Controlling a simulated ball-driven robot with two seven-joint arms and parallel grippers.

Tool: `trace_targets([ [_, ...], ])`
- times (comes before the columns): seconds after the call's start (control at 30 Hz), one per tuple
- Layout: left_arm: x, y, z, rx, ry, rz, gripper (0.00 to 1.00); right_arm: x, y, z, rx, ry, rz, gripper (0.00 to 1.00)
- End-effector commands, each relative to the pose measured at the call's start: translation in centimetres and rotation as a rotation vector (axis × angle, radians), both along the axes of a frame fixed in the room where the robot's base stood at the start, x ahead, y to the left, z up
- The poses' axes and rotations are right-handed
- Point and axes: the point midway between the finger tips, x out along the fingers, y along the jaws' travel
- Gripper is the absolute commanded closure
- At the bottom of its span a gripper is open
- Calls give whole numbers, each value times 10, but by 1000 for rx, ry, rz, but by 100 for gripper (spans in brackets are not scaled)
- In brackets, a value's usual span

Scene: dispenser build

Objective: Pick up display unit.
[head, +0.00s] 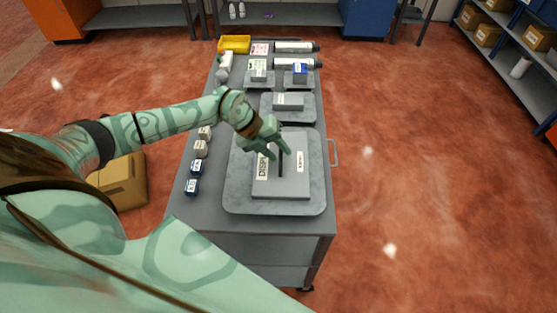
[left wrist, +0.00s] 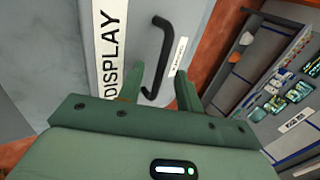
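The display unit (head: 293,188) is a flat grey box with a white DISPLAY label and a black bar handle (head: 281,164). It lies on a grey rounded pad on the cart. In the left wrist view the display unit (left wrist: 135,40) fills the upper middle, with its black handle (left wrist: 160,50) upright in the picture. My left gripper (head: 277,153) is at the handle. It is open, and in the left wrist view its fingers (left wrist: 158,90) stand on either side of the handle's lower end with gaps showing. My right gripper is not in view.
The pad (head: 240,190) lies on the grey cart (head: 190,222). Behind it is a smaller grey unit on a pad (head: 268,110). Small blue and beige pieces line the left edge. Floor at right is clear.

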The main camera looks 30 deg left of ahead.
Motion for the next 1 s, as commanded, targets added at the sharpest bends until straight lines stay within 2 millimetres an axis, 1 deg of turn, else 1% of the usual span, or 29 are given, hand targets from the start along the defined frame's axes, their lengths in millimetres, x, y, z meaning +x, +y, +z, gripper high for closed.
trace_targets([
  [0.17,0,0,0,0,-1,1,65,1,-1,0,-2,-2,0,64],
  [0.2,0,0,0,0,-1,1,70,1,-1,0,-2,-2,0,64],
  [0.27,0,0,0,0,-1,1,87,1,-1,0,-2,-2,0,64],
  [0.3,0,0,0,1,1,0,98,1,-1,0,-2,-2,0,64],
  [0.33,0,0,0,1,1,0,100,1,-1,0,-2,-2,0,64],
  [1.0,0,0,0,1,1,0,100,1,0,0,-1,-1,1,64],
])
